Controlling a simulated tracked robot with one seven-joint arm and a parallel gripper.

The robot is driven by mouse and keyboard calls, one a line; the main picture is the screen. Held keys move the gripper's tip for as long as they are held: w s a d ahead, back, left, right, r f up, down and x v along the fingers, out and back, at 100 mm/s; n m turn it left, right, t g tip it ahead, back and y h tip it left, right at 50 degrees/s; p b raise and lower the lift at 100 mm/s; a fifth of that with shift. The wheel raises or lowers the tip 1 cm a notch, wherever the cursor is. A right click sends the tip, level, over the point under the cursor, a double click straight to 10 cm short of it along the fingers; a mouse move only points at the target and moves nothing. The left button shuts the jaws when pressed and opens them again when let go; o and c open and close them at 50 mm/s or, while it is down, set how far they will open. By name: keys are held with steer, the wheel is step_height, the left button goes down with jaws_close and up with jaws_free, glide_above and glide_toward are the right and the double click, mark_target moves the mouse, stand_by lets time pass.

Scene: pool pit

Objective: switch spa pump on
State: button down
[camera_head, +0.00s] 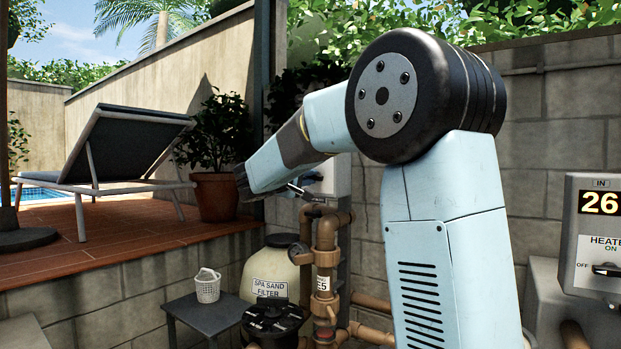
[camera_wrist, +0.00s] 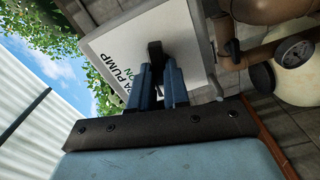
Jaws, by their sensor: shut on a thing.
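The spa pump switch box (camera_wrist: 112,42) is a pale panel, tilted in the wrist view, with the letters "PA PUMP" and "ON" partly showing. Its black switch handle (camera_wrist: 155,48) stands out from the panel. My gripper (camera_wrist: 160,72) is shut on this handle, with a blue finger on each side of it. In the head view the white box (camera_head: 338,178) is on the block wall, partly hidden behind my arm. The handle's exact setting cannot be told, as the fingers cover part of the panel.
Brown pipes (camera_head: 325,265) and the spa sand filter (camera_head: 268,275) stand below the box. A small table (camera_head: 205,315) carries a white basket (camera_head: 207,286). A heater panel (camera_head: 595,235) reading 26 is at the right. A lounger (camera_head: 125,145) and potted plant (camera_head: 217,195) stand on the deck.

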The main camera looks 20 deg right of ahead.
steer(key=m, duration=0.4)
steer(key=shift+f, duration=0.2)
steer(key=m, duration=0.3)
steer(key=shift+m, duration=0.4)
steer(key=m, duration=0.3)
steer(key=shift+m, duration=0.4)
steer(key=m, duration=0.4)
steer(key=c, duration=1)
jaws_free()
steer(key=shift+r, duration=0.1)
steer(key=shift+a, duration=0.1)
steer(key=v, duration=0.7)
